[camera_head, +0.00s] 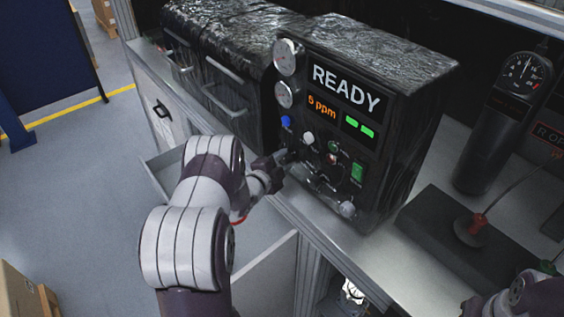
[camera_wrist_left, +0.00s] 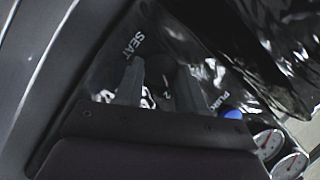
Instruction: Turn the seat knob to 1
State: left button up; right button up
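The black machine (camera_head: 352,150) has a front panel with knobs, gauges and a display reading READY and 5 ppm. My left gripper (camera_head: 280,158) is at the lower left of this panel and hides part of it. In the left wrist view, the white SEAT label (camera_wrist_left: 132,47) lies just beyond my left gripper (camera_wrist_left: 160,88). Its two fingers stand apart, with the dark seat knob (camera_wrist_left: 160,70) between them. Whether they press on the knob is unclear, and its setting cannot be read. My right arm shows at the lower right, but its gripper is not visible.
A blue button (camera_head: 286,121) sits on the panel, with two round gauges (camera_head: 287,57) at its left edge. A black handheld gauge (camera_head: 500,120) and a dark block (camera_head: 465,245) stand on the bench to the right.

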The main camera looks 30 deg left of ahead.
pick_arm(q)
jog(key=shift+a+f, duration=0.1)
jog(key=shift+a, duration=0.05)
jog(key=shift+s+n, duration=0.1)
jog(key=shift+n, duration=0.2)
jog(key=shift+n+g, duration=0.5)
jog(key=shift+n, duration=0.3)
jog(key=shift+a+n+g+h+p, duration=0.1)
jog(key=shift+n+g+h+p, duration=0.3)
jog(key=shift+n+h+p, duration=0.35)
jog(key=n+g+h+p, duration=0.1)
jog(key=n, duration=0.2)
jog(key=shift+a+h, duration=0.1)
jog(key=shift+h, duration=0.25)
jog(key=shift+a+n+g+h+p, duration=0.1)
jog(key=shift+n+g+h+p, duration=0.2)
jog(key=shift+n+h+p, duration=0.5)
